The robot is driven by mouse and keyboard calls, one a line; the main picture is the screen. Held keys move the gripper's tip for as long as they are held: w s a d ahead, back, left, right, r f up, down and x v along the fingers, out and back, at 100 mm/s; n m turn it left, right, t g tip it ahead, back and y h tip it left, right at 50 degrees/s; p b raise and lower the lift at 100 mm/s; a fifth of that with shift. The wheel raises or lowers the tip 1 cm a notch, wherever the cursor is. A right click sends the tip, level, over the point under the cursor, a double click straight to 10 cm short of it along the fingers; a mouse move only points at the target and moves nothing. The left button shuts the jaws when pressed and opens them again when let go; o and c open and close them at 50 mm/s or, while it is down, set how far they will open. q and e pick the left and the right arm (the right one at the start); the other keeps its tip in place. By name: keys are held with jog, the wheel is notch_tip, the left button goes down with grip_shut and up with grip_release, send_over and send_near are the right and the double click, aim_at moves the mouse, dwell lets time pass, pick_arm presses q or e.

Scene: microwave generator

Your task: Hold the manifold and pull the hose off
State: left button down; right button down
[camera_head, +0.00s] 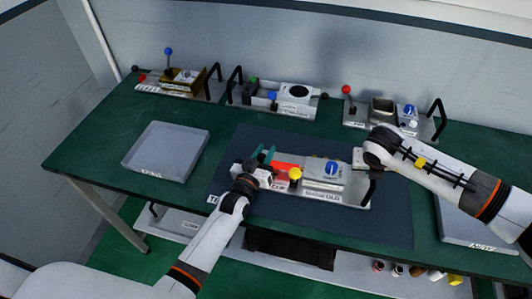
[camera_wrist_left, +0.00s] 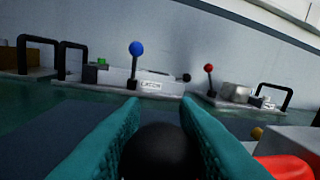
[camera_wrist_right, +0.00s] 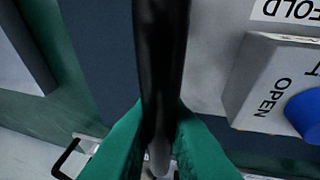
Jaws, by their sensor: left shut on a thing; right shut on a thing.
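The manifold (camera_head: 345,200), a light grey plate with a raised block and blue knob (camera_head: 331,168), lies on the dark mat. A red clip part (camera_head: 286,170) and yellow knob (camera_head: 295,174) sit at its left half. My left gripper (camera_head: 266,154) is there, its teal fingers shut on a black round thing (camera_wrist_left: 165,150); I cannot tell if this is the hose's end. My right gripper (camera_wrist_right: 160,135) is shut on the manifold's black handle (camera_wrist_right: 160,50) at the right end; the handle also shows in the head view (camera_head: 372,188). No other hose is clear to see.
A grey tray (camera_head: 168,151) stands at the left and another (camera_head: 470,226) at the right. Several fixtures with ball levers and black handles, such as the middle one (camera_head: 295,107), line the back. The bench's front edge (camera_head: 330,239) is close to the manifold.

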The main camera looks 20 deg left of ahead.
pick_arm(q)
jog(key=a, duration=0.5)
jog(key=shift+s+a+f, duration=0.1)
jog(key=shift+a, duration=0.2)
pick_arm(e)
jog(key=shift+s+f, duration=0.1)
jog(key=shift+f, duration=0.1)
pick_arm(q)
jog(key=shift+a, duration=0.1)
pick_arm(e)
jog(key=shift+d, duration=0.15)
pick_arm(q)
jog(key=c, duration=1.1)
grip_release()
jog(key=shift+a, duration=0.1)
jog(key=s, duration=0.4)
jog(key=s+a, duration=0.1)
jog(key=s, duration=0.7)
jog(key=shift+a, duration=0.35)
